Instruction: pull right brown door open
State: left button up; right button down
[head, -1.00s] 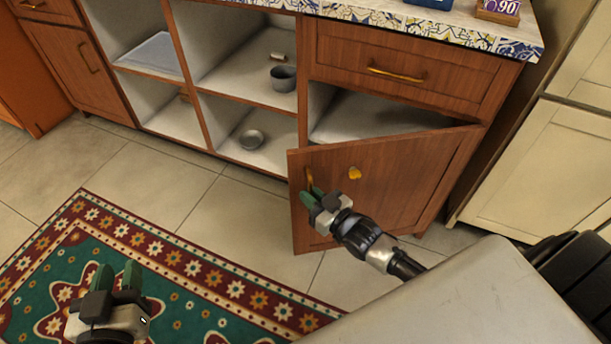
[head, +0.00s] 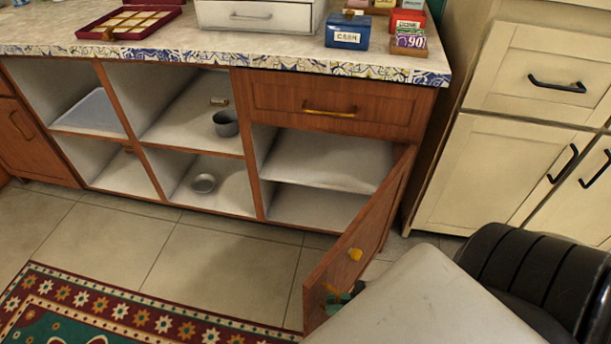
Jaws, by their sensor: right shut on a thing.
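The right brown door (head: 365,238) of the counter stands swung well out from the cabinet, so its empty white two-level inside (head: 322,160) shows. My left gripper is out of the picture.
A cream cabinet (head: 505,130) with black handles stands at the right. The tiled floor (head: 215,255) before the counter is clear, with a patterned rug (head: 120,310) at lower left.

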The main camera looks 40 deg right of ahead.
pick_arm(q)
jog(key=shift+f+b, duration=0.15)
jog(key=shift+b, duration=0.15)
pick_arm(e)
jog(key=s+d+n+g+y, duration=0.2)
jog(key=s+d, duration=0.4)
jog(key=s, duration=0.3)
jog(key=s+d+n+g+y, duration=0.1)
jog(key=s+d+n+g, duration=0.2)
jog(key=s, duration=0.6)
jog(key=d+g, duration=0.2)
jog(key=d, duration=0.1)
jog(key=shift+s+n+y, duration=0.15)
jog(key=shift+n+y, duration=0.15)
jog(key=shift+y, duration=0.1)
jog(key=c, duration=1.2)
grip_release()
jog(key=shift+d, duration=0.15)
